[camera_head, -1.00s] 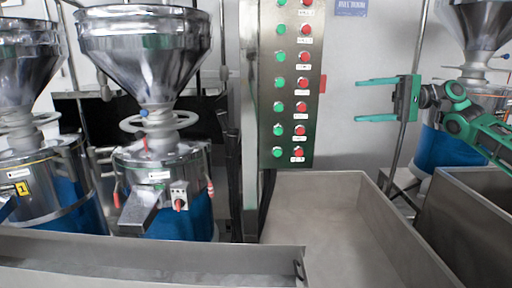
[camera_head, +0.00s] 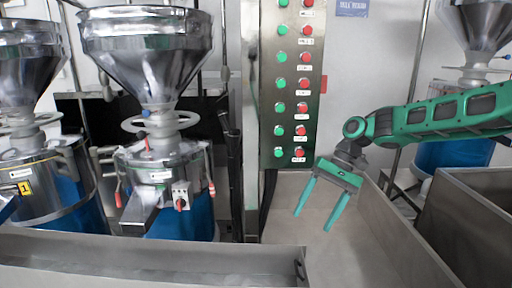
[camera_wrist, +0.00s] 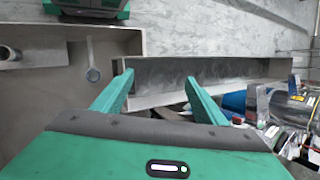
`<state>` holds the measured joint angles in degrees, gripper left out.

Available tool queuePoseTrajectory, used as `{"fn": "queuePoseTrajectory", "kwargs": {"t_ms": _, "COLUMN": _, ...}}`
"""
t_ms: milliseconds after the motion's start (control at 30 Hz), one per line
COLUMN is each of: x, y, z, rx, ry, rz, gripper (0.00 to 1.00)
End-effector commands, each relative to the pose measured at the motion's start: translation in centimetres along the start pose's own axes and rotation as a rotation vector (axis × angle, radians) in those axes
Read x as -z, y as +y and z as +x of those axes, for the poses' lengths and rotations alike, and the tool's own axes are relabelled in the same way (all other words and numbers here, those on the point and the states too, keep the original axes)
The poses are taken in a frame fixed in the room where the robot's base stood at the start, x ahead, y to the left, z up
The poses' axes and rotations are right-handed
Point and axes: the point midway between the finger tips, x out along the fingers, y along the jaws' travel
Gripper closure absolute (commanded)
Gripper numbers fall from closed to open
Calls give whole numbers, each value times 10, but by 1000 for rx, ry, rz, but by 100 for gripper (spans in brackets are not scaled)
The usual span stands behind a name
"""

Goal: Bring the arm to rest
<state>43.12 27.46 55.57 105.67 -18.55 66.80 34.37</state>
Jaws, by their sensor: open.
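My green gripper (camera_head: 321,209) is at the right of centre in the head view. It points down and slightly left over the large grey metal trough, with its two fingers apart and nothing between them. My arm reaches in from the right edge, with the forearm roughly level. In the wrist view my gripper (camera_wrist: 158,97) is also open and empty, with a metal trough and floor beyond the fingers.
A control panel (camera_head: 287,90) with green and red buttons stands behind and left of my gripper. The grey trough (camera_head: 390,240) lies below it. Two steel grinders, one at the centre left (camera_head: 150,60) and one at the far left (camera_head: 30,80), stand behind a low trough (camera_head: 150,258).

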Motion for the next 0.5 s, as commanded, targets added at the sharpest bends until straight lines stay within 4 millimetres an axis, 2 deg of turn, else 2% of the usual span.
{"fn": "queuePoseTrajectory", "kwargs": {"t_ms": 100, "x": -17, "y": 36, "z": 9, "rx": -122, "ry": 33, "rz": 51, "gripper": 34}}
{"fn": "queuePoseTrajectory", "kwargs": {"t_ms": 233, "x": -38, "y": 76, "z": 6, "rx": -227, "ry": 74, "rz": 110, "gripper": 34}}
{"fn": "queuePoseTrajectory", "kwargs": {"t_ms": 367, "x": -65, "y": 115, "z": -4, "rx": -311, "ry": 125, "rz": 168, "gripper": 34}}
{"fn": "queuePoseTrajectory", "kwargs": {"t_ms": 500, "x": -101, "y": 153, "z": -19, "rx": -377, "ry": 184, "rz": 229, "gripper": 34}}
